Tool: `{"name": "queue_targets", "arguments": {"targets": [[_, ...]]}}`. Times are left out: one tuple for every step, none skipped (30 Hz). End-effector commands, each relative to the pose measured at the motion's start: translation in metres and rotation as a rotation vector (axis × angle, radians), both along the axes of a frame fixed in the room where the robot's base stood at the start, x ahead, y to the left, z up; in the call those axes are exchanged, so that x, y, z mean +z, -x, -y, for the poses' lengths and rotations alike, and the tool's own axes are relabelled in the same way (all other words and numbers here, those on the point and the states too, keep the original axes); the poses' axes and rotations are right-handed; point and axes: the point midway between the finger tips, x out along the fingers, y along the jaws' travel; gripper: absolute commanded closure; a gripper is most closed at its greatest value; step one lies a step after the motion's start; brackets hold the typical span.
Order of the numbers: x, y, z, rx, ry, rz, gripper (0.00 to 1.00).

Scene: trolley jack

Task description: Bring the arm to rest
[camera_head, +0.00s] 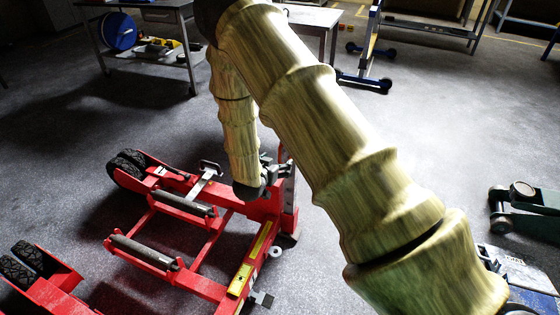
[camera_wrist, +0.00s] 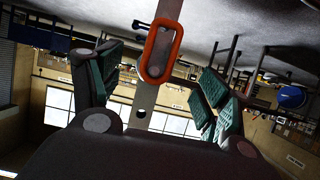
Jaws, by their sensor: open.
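My gripper (camera_head: 270,172) is at the end of my bent arm, beside the upright post (camera_head: 289,192) of a red wheeled jack frame (camera_head: 262,208). In the wrist view my gripper (camera_wrist: 155,88) is open, its green-padded fingers spread apart. A grey metal bar with a hole (camera_wrist: 142,122) and an orange-red loop (camera_wrist: 161,50) show between and beyond the fingers. I cannot tell whether any finger touches them. My arm hides part of the floor and the benches behind.
A second red wheeled piece (camera_head: 45,290) is at the lower left. A green jack (camera_head: 525,212) stands at the right. A workbench (camera_head: 150,55) with a blue reel (camera_head: 117,32) is at the back left. Open floor (camera_head: 430,125) lies right of my arm.

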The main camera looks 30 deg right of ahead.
Motion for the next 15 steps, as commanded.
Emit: {"name": "queue_targets", "arguments": {"targets": [[0.004,0.006,-0.007,0.001,0.000,-0.001,0.23],[0.006,0.009,-0.010,0.001,0.000,-0.001,0.23],[0.009,0.012,-0.015,0.001,0.001,0.000,0.23],[0.011,0.015,-0.017,0.001,0.001,0.000,0.23],[0.013,0.018,-0.020,0.001,0.001,0.000,0.23],[0.015,0.020,-0.024,0.001,0.000,0.001,0.23],[0.016,0.022,-0.026,0.001,-0.001,0.001,0.23],[0.017,0.024,-0.028,0.000,-0.001,0.001,0.23],[0.018,0.027,-0.030,0.000,-0.001,0.001,0.23],[0.019,0.028,-0.031,-0.001,0.000,0.000,0.23],[0.019,0.029,-0.032,-0.001,0.000,0.000,0.23],[0.020,0.030,-0.034,-0.001,0.000,0.000,0.23],[0.021,0.031,-0.034,0.000,-0.001,0.001,0.23],[0.021,0.031,-0.035,0.000,-0.001,0.001,0.23],[0.021,0.031,-0.035,0.000,-0.001,0.001,0.23]]}}
